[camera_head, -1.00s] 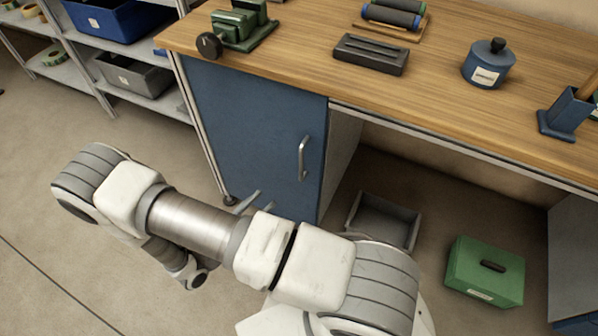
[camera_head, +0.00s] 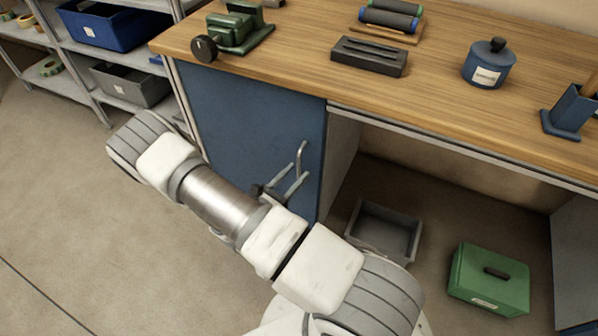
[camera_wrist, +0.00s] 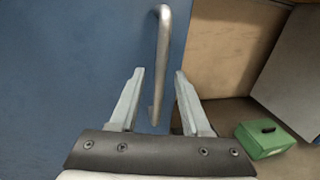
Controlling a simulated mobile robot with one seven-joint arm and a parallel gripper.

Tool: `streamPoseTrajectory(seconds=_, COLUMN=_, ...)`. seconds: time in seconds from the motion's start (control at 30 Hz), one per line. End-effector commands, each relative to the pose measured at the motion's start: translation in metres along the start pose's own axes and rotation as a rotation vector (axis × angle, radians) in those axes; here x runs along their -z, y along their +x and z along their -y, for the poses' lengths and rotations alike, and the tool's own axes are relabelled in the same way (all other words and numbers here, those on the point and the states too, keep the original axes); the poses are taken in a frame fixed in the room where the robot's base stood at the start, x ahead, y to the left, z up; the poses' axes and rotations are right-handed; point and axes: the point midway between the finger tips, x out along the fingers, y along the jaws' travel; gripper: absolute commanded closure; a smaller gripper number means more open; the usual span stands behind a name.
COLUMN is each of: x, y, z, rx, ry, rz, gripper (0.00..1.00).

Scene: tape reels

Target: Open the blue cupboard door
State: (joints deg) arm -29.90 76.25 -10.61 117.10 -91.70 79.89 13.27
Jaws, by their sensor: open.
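The blue cupboard door (camera_head: 245,120) under the workbench is shut. It also fills the left of the wrist view (camera_wrist: 70,65). Its upright metal handle (camera_head: 302,160) is near the door's right edge. My gripper (camera_head: 287,184) is open and close to the handle's lower part, partly hidden behind my arm in the head view. In the wrist view the handle (camera_wrist: 163,50) stands between the lines of my two fingers (camera_wrist: 158,73), with a gap on each side. I cannot tell whether the fingertips reach past the bar.
The wooden benchtop (camera_head: 300,70) overhangs the door and carries a black tray (camera_head: 369,56) and a blue pot (camera_head: 488,65). A grey bin (camera_head: 383,232) and a green box (camera_head: 489,279) stand on the floor right of the cupboard. Shelves (camera_head: 85,60) stand left. Floor left is clear.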

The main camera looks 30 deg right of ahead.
Motion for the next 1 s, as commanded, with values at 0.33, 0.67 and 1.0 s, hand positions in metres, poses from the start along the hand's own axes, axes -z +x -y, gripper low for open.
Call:
streamPoseTrajectory(seconds=0.33, x=0.0, y=0.022, z=0.0, rx=0.0, ry=0.0, rz=-0.001, gripper=0.53)
streamPoseTrajectory(seconds=0.67, x=0.0, y=0.021, z=0.0, rx=0.0, ry=0.0, rz=-0.001, gripper=0.8)
streamPoseTrajectory(seconds=1.0, x=0.0, y=0.021, z=0.0, rx=-0.001, ry=0.0, rz=-0.001, gripper=1.0)
